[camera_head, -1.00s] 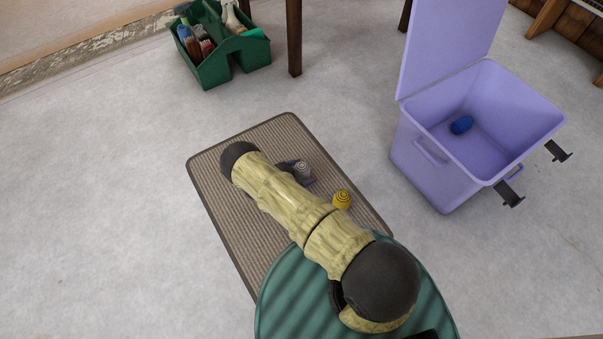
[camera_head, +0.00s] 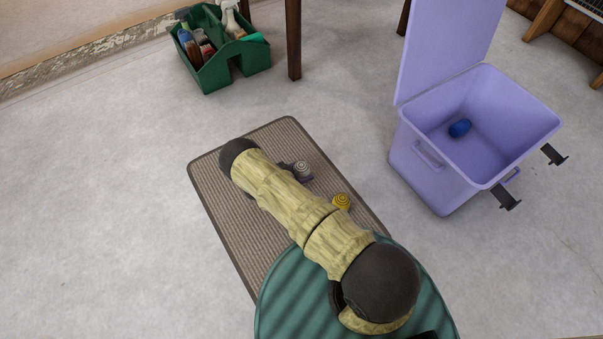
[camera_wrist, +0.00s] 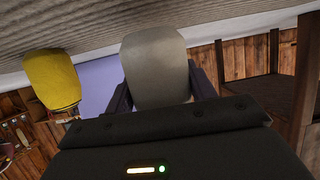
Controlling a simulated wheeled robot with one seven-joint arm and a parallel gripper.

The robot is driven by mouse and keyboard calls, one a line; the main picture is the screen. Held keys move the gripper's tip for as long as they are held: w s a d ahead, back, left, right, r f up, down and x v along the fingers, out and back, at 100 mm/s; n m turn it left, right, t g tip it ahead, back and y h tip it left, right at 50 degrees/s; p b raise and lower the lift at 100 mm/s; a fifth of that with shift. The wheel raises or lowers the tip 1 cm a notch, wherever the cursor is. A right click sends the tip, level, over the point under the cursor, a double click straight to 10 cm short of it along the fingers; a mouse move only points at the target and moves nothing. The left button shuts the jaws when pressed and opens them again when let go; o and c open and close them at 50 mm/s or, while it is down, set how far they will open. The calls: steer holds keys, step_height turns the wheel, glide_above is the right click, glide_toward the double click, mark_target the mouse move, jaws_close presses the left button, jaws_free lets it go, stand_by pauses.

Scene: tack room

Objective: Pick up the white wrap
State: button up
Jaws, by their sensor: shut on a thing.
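The white wrap (camera_head: 303,169), a small roll with a spiral end, shows just right of my arm over the ribbed mat in the head view. In the wrist view the white wrap (camera_wrist: 154,62) looks grey-white and stands between the two dark fingers of my gripper (camera_wrist: 158,92). The fingers are shut on its sides. In the head view my arm hides most of my gripper (camera_head: 306,181). I cannot tell whether the wrap touches the mat.
A yellow wrap (camera_head: 342,202) is on the mat (camera_head: 225,180), close to the white one. An open purple bin (camera_head: 424,178) at right holds a blue wrap (camera_head: 460,128). A green caddy (camera_head: 218,76) with brushes and bottles stands at the back left. Grey floor lies clear between.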

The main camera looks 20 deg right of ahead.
mark_target(302, 165)
step_height(302, 165, up, 7)
steer(key=p, duration=0.3)
steer(key=shift+r+p, duration=0.2)
steer(key=shift+p, duration=0.1)
